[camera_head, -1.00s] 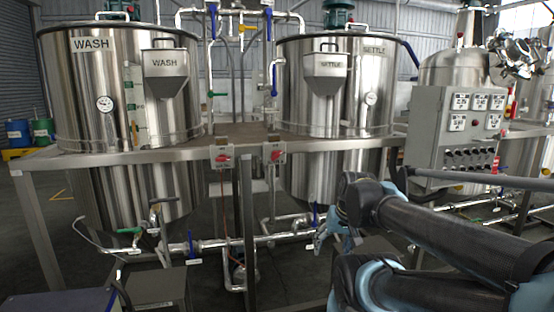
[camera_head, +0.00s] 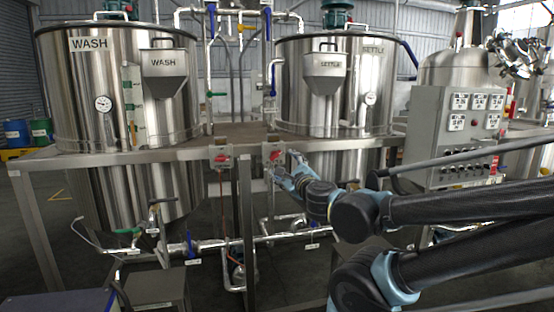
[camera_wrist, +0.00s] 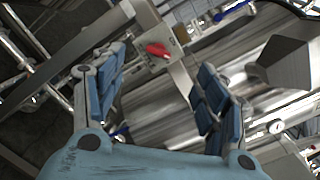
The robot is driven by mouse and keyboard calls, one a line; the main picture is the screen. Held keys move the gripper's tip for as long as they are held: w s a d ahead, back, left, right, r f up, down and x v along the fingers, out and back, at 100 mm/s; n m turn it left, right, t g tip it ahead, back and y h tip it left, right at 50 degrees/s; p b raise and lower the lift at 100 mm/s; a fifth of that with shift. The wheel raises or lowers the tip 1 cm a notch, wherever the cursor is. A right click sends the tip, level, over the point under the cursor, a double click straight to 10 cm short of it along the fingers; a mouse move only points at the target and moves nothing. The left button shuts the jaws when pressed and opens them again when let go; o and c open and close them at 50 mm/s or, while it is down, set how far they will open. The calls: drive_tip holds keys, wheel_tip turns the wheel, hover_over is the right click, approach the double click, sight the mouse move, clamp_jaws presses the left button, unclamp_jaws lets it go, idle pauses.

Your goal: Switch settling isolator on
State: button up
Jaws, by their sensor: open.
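The settling isolator is a grey box with a red rotary handle (camera_head: 275,156), mounted on the platform's front rail below the SETTLE tank (camera_head: 300,95). The handle looks slightly slanted in the head view, but its setting is too small to read. The same red handle (camera_wrist: 157,50) shows in the wrist view, ahead of and between the fingers. My gripper (camera_head: 287,166) is just right of the isolator box in the head view. In the wrist view my gripper (camera_wrist: 160,75) has its blue-padded fingers spread wide with nothing between them. A gap to the handle appears to remain.
A similar red-handled isolator (camera_head: 221,158) sits to the left, below the WASH tank (camera_head: 115,90). The steel rail (camera_head: 120,157) runs along the platform front. A control panel (camera_head: 458,135) stands at right. Pipes and valves (camera_head: 190,245) lie low below the platform.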

drive_tip(key=m+h, duration=0.1)
drive_tip(key=m, duration=0.1)
approach(276, 156)
drive_tip(key=shift+m, duration=0.3)
drive_tip(key=shift+x, duration=4.8)
drive_tip(key=c, duration=1.1)
drive_tip(key=shift+o, duration=0.3)
drive_tip(key=shift+d, duration=0.15)
